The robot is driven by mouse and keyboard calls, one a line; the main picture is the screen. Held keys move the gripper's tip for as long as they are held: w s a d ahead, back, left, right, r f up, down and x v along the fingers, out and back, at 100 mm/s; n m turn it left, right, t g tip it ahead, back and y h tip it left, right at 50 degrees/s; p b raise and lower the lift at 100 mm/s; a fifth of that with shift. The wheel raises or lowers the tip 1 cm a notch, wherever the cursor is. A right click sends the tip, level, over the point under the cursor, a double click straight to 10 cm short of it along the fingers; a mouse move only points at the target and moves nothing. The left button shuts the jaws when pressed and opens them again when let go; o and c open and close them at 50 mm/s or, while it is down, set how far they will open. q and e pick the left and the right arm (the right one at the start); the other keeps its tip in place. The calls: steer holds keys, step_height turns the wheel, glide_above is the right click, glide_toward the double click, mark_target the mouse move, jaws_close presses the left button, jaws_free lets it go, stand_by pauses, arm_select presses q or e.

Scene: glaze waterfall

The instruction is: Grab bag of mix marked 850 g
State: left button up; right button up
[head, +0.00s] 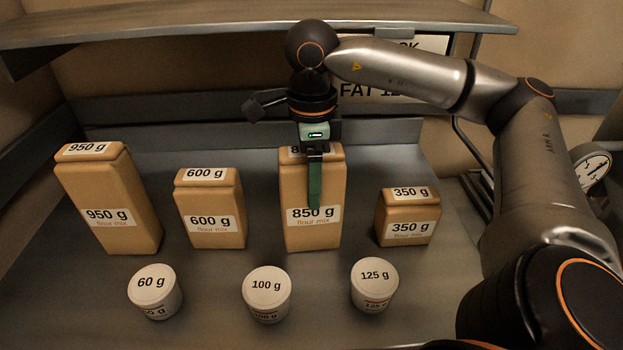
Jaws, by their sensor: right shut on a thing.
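The brown bag of flour mix marked 850 g (296,235) stands upright on the grey shelf surface, third from the left in the row of bags. My right gripper (314,190) comes down over it from above and is shut on it. One green finger lies in front of the bag's face; the other finger is hidden. The gripper covers part of the label on the bag's top. My left gripper is not in view.
Bags marked 950 g (115,235), 600 g (212,237) and 350 g (395,208) stand beside it. Tubs marked 60 g (150,298), 100 g (267,300) and 125 g (376,293) stand in front. An upper shelf (200,22) overhangs the back. A dial (594,170) is at right.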

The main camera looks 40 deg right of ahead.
jaws_close()
steer(key=shift+r, duration=0.2)
